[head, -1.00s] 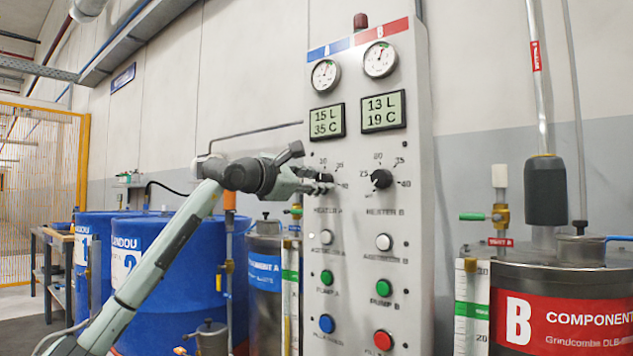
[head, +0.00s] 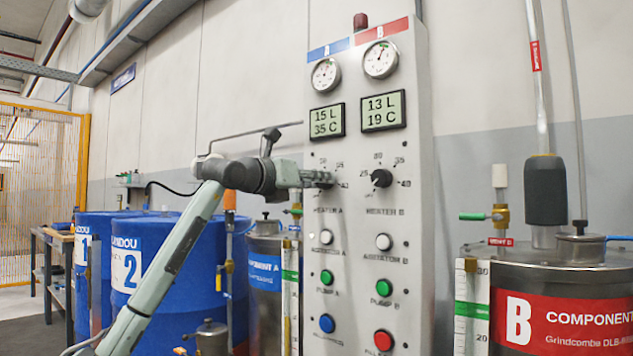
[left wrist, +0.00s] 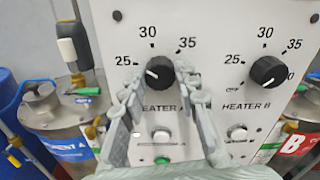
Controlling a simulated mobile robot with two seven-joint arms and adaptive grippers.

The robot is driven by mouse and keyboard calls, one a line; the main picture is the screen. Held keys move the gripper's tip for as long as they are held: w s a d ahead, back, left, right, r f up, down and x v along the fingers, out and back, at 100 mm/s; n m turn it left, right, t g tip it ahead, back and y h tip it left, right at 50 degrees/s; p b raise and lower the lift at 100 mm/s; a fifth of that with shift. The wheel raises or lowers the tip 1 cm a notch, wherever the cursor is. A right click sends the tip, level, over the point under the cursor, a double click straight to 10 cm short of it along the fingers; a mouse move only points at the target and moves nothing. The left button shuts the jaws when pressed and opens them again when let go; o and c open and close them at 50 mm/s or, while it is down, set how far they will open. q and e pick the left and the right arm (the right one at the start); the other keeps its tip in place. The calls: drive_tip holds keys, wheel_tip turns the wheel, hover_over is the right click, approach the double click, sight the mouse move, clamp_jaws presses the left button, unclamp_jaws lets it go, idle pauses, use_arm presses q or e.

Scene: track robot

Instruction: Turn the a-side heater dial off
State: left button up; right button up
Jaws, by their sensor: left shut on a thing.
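The heater A dial (left wrist: 160,72) is a round black knob on the white panel, above the label HEATER A. Its pale mark points left and slightly down, near or below 25. My left gripper (left wrist: 160,78) has one finger on each side of this dial and is shut on it. In the head view the left gripper (head: 325,178) reaches the panel from the left and hides most of the dial. The A display (head: 327,120) reads 15 L and 35 C. My right gripper is not in view.
The similar heater B dial (head: 381,178) sits close to the right. Buttons, such as the green pump A button (head: 326,277), line the panel (head: 355,230) below. Blue drums (head: 190,262) stand left, and the component B tank (head: 560,300) stands right.

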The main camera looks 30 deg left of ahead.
use_arm(q)
drive_tip(key=shift+n+p, duration=0.7)
drive_tip(key=shift+n, duration=7.2)
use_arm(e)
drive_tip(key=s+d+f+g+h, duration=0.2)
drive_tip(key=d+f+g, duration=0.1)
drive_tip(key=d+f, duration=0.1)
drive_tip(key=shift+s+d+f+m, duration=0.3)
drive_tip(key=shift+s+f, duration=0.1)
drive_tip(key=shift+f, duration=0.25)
use_arm(q)
drive_tip(key=o, duration=1.2)
drive_tip(key=shift+c, duration=0.2)
